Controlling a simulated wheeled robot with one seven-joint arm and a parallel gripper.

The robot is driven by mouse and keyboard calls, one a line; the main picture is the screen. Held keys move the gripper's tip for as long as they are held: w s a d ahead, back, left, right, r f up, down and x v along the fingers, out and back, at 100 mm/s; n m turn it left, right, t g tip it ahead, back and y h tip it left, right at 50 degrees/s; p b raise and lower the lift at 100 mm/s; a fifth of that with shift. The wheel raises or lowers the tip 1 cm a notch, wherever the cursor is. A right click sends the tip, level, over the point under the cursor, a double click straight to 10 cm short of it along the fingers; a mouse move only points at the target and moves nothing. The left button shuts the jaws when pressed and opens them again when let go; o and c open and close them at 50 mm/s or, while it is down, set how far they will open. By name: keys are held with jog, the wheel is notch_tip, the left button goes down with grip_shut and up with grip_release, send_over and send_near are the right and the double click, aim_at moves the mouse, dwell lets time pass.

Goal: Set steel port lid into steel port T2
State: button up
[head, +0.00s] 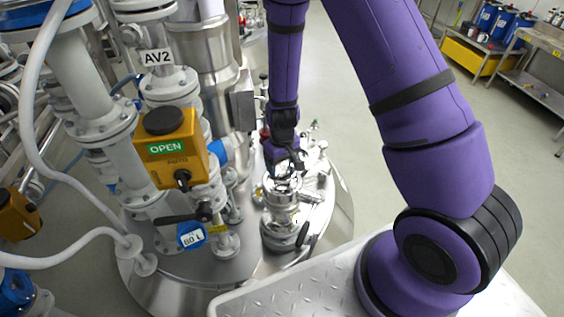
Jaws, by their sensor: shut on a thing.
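My gripper (287,163) hangs at the end of my purple arm, over the steel vessel top. It is shut on the steel port lid (283,182), a shiny round piece directly under the fingers. Below the lid stands a shiny steel port (280,232) with a wide round base; its label is too small to read, so I cannot be sure that it is T2. The lid looks in line with the port from this view. Whether it touches the port or hangs just above it cannot be told. The port's mouth is hidden.
White flanged pipes (85,85) and a yellow actuator box (170,148) reading OPEN stand left of the port. A blue-tagged valve (191,235) is close by. Small fittings (318,150) sit on the vessel top to the right.

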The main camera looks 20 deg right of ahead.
aim_at(282, 171)
jog(key=shift+f, duration=2.45)
dwell(1.2)
jog(key=o, duration=1.1)
jog(key=shift+r, duration=5.45)
